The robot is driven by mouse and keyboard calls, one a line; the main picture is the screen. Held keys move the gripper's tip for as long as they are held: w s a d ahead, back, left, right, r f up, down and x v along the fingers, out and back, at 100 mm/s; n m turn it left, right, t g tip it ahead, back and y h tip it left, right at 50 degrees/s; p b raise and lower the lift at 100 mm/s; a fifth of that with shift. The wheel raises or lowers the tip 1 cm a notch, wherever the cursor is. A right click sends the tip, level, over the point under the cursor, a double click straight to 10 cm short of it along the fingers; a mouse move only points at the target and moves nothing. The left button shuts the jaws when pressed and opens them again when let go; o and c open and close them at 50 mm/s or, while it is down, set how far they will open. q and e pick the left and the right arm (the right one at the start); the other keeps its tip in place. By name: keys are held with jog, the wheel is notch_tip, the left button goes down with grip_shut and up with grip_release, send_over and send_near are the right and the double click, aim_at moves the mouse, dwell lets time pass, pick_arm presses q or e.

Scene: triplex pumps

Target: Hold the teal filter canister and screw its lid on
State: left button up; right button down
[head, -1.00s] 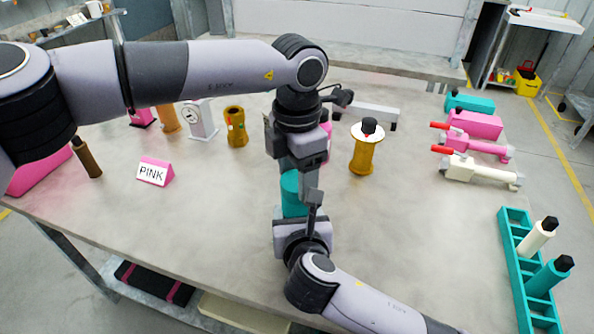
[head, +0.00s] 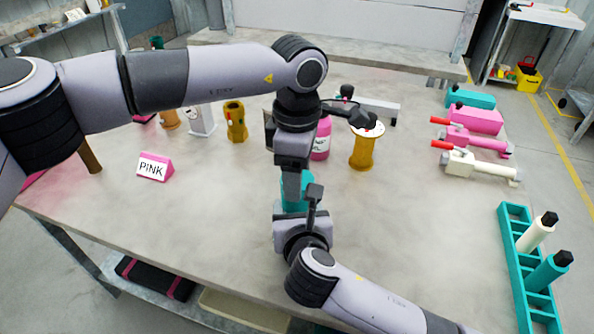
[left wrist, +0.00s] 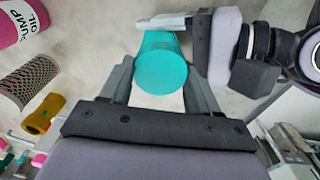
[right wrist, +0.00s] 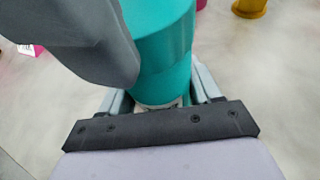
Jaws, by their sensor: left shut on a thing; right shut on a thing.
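The teal filter canister (head: 294,190) stands upright between my two grippers in the head view, partly hidden by them. My left gripper (head: 296,176) points down from above and is shut on the canister's teal lid. The lid's round top (left wrist: 162,68) shows between its fingers in the left wrist view. My right gripper (head: 302,212) comes from the near side and is shut on the canister's lower part. The right wrist view shows the teal side (right wrist: 165,82) with a step below a wider upper part. I cannot tell how tightly the lid sits.
A pink oil bottle (head: 321,140) and a yellow spool-like stand (head: 363,150) are close behind the grippers. A pink sign (head: 154,167) stands left. A teal rack (head: 515,250) lies at the right edge. The table between sign and grippers is clear.

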pick_arm(q)
jog(key=m, duration=1.2)
jog(key=shift+m, duration=0.3)
jog(key=m, duration=1.3)
jog(key=o, duration=1)
jog(key=shift+o, duration=0.2)
